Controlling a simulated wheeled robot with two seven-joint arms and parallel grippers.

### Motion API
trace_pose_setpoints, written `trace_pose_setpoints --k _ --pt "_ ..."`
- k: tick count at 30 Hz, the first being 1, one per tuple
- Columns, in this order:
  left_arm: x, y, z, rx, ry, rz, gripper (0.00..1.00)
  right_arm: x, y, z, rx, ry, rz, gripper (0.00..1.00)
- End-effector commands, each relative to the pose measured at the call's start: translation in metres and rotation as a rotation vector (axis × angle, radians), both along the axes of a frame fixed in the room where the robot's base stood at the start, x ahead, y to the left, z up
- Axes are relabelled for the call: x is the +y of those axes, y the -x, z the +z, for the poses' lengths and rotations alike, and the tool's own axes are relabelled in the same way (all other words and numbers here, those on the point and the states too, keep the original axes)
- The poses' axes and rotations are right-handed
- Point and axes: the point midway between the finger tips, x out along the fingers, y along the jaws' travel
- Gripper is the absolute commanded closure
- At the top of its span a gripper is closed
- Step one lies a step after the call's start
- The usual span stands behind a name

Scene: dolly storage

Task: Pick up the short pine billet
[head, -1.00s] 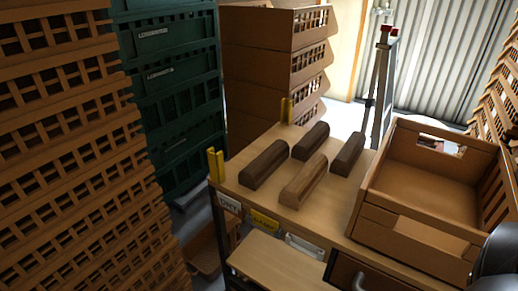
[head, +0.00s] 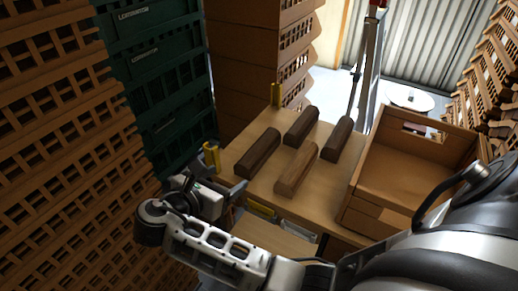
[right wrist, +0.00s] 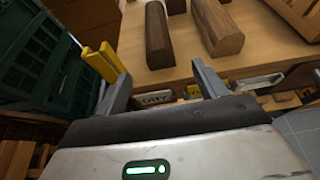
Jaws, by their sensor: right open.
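Several wooden billets lie on the table (head: 246,202). The lightest, a mid-brown one (head: 297,170), lies nearest the front edge; I cannot tell for sure which is the short pine billet. A dark billet (head: 258,153) lies to its left, another (head: 301,125) behind, and a third (head: 337,138) to the right. My right gripper (head: 216,186) is open and empty at the table's front left corner, apart from the billets. In the right wrist view, the dark left billet (right wrist: 158,38) and the lighter billet (right wrist: 217,28) lie beyond the open fingers (right wrist: 160,84). My left gripper is out of view.
A yellow corner post (head: 211,158) stands close to my right gripper, with another (head: 276,95) farther back. An open brown crate (head: 352,216) sits on the table's right side. Stacked green crates (head: 155,75) and brown crates (head: 60,130) stand at left.

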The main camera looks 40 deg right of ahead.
Motion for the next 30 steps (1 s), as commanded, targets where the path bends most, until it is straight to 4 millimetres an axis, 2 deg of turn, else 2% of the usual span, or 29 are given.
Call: trace_pose_setpoints --k 3,9,17,24,30 --pt "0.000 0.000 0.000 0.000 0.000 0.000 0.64 -0.025 -0.009 -0.011 0.000 0.001 -0.002 0.29" --pt "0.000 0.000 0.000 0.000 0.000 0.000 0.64 -0.054 -0.022 -0.024 -0.001 -0.002 -0.001 0.29" --pt "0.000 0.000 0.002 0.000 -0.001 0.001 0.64 -0.071 -0.029 -0.029 -0.002 -0.003 -0.001 0.29" --pt "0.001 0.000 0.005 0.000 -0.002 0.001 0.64 -0.103 -0.044 -0.035 -0.001 -0.004 0.000 0.29" --pt "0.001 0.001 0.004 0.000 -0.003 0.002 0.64 -0.112 -0.048 -0.040 -0.002 -0.005 0.001 0.29"
